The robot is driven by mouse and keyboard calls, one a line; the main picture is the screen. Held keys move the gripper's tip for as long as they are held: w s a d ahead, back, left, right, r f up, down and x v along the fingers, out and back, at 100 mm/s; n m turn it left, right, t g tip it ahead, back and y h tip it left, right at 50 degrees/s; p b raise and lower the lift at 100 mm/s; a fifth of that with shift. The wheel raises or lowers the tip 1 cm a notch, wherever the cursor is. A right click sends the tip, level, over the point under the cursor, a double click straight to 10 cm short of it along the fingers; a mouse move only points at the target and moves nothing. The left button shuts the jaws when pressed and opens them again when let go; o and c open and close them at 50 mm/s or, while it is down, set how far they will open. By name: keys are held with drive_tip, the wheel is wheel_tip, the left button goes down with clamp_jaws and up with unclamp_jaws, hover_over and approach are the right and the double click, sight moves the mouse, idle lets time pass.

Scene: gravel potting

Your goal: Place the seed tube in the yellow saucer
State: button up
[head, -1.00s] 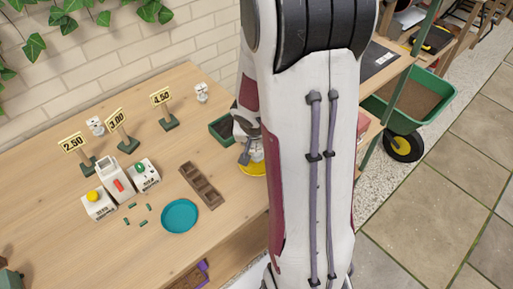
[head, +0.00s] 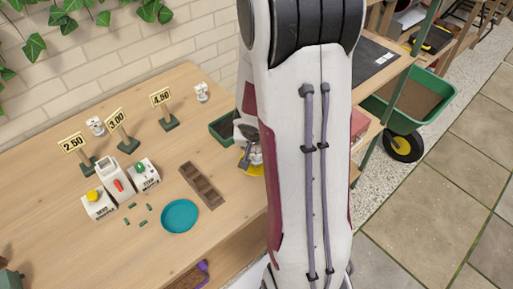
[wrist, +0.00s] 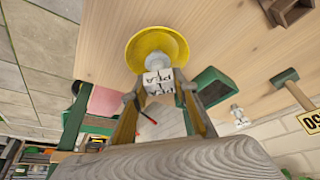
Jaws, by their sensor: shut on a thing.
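The seed tube (wrist: 159,78) is white with a label reading PEA. In the wrist view it stands between the two fingers of my gripper (wrist: 159,94), which is shut on it. The yellow saucer (wrist: 143,28) lies just beyond the tube's far end, and the tube overlaps it in the picture. I cannot tell whether the tube touches the saucer. In the head view my gripper (head: 250,158) is at the yellow saucer (head: 256,172), which my arm partly hides. The tube is not clear there.
A dark green planter (head: 222,128) stands close behind the gripper. A brown segmented tray (head: 202,186) and a teal saucer (head: 180,216) lie to the left. Button boxes (head: 116,180) and price signs (head: 122,130) stand further left. The table's front edge is near.

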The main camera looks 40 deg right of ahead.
drive_tip(key=shift+f, duration=0.1)
drive_tip(key=o, duration=1.1)
drive_tip(key=shift+r, duration=0.2)
drive_tip(key=shift+v, duration=0.85)
drive_tip(key=v, duration=1)
idle(0.3)
drive_tip(key=shift+a+r, duration=0.1)
drive_tip(key=shift+r, duration=0.05)
